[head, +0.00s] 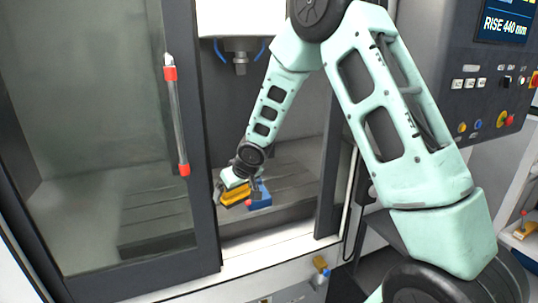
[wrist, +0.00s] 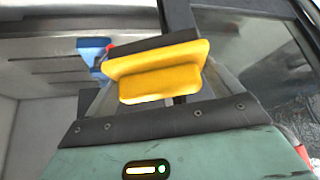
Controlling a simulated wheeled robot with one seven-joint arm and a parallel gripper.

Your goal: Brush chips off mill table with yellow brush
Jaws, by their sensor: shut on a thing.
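The yellow brush (head: 236,196) is held in my gripper (head: 240,185) inside the mill, through the door opening. In the wrist view the yellow brush (wrist: 155,72) sits between the fingers of my gripper (wrist: 170,95), its dark bristle strip facing away from the palm. The slotted grey mill table (head: 295,190) lies beneath and around the brush; it also shows in the wrist view (wrist: 50,70). A blue vise or block (head: 259,196) stands on the table just right of the brush. No chips can be made out.
The sliding door with a red-ended handle (head: 177,115) stands left of the opening. The spindle (head: 240,62) hangs above the table. The control panel (head: 490,95) is at the right. The door frame (head: 333,150) bounds the opening on the right.

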